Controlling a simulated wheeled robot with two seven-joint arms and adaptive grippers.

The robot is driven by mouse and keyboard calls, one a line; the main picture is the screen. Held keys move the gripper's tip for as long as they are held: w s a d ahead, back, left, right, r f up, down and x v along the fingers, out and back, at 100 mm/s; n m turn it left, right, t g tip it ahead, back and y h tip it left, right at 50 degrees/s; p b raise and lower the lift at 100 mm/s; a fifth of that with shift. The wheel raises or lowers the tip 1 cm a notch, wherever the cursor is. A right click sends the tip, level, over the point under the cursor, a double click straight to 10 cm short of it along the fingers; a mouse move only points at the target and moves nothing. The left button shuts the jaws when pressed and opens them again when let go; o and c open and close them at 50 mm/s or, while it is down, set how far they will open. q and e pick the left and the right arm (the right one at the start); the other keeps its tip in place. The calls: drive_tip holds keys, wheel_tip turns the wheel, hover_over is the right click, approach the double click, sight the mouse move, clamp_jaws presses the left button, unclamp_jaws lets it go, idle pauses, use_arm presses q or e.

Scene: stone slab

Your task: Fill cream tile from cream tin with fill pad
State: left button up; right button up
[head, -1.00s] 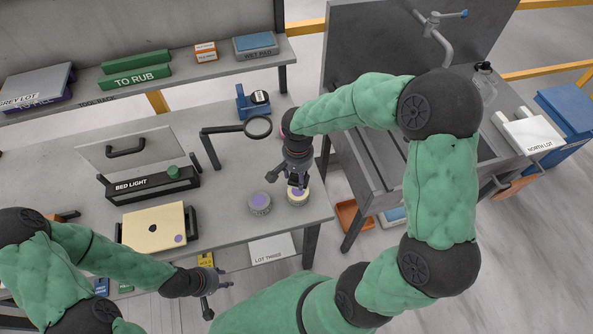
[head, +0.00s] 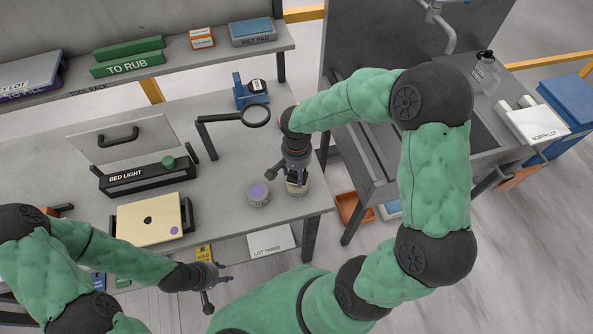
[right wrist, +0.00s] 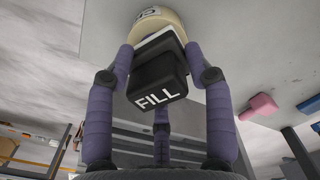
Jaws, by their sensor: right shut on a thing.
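The cream tin (head: 301,188) stands near the bench's front right corner. My right gripper (head: 297,176) points down over it, shut on the fill pad (right wrist: 158,80), a black block lettered FILL with a pale underside. In the right wrist view the pad's pale side is at the cream tin (right wrist: 157,22); I cannot tell whether it touches inside. My left gripper (head: 217,287) is open and empty, off the bench's front edge.
A magnifier (head: 255,116) on a bent arm stands behind. The bed light box (head: 150,177) is behind the tile. A sink (head: 375,130) lies to the right.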

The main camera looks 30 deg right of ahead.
use_arm(q)
drive_tip(key=shift+f+b, duration=0.65)
drive_tip(key=shift+b, duration=0.05)
use_arm(e)
drive_tip(key=shift+s+f, duration=0.1)
drive_tip(key=shift+f, duration=0.5)
idle(1.5)
drive_tip(key=shift+r+p, duration=2.35)
drive_tip(key=shift+r, duration=1.25)
use_arm(q)
wheel_tip(320, 180, up, 4)
drive_tip(key=shift+r, duration=0.25)
